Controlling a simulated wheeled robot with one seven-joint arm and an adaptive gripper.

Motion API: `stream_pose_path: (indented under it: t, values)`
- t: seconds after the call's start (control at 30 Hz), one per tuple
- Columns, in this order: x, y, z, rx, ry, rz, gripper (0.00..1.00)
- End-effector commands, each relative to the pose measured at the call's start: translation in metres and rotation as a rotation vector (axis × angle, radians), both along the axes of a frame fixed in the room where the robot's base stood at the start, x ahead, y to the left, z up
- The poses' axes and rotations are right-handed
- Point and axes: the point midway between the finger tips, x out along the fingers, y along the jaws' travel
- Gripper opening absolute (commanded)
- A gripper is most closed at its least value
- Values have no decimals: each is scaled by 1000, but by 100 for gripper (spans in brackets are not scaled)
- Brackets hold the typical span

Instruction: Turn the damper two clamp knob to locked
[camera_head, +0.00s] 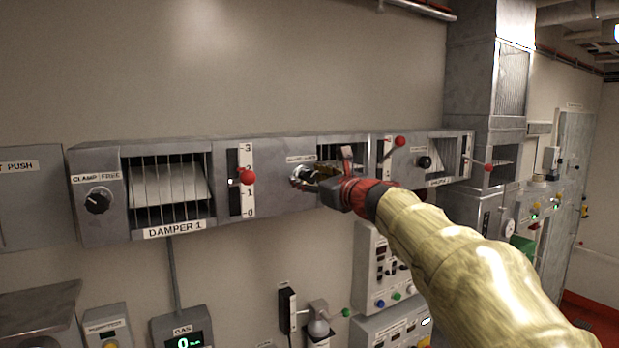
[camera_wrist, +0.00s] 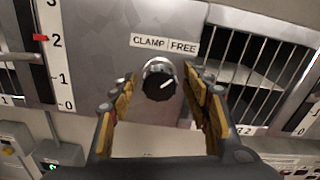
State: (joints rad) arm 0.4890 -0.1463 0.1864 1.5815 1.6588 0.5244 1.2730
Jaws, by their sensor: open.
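The damper two clamp knob (camera_wrist: 158,84) is a round black knob in the wrist view, under a label (camera_wrist: 165,45) reading CLAMP and FREE. Its white mark points to the right and slightly up, toward the FREE side. My gripper (camera_wrist: 160,90) is open, with one finger on each side of the knob; I cannot tell whether either finger touches it. In the head view my gripper (camera_head: 316,178) is at the middle damper panel and largely covers the knob there.
Left in the head view is the damper 1 panel with its knob (camera_head: 98,200) and red-ball lever (camera_head: 247,176). Right of my gripper are another red-ball lever (camera_head: 400,141) and a further black knob (camera_head: 424,162). In the wrist view, a barred opening (camera_wrist: 262,65) lies right of the knob.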

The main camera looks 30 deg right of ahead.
Motion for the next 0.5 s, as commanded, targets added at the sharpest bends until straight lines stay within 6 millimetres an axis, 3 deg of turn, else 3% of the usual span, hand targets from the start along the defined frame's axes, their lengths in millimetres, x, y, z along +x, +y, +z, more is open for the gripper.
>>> stream_pose_path:
  t: [0.2,0.5]
  values:
    - [0,0,0,0,0,0,47]
    - [0,0,0,0,0,0,30]
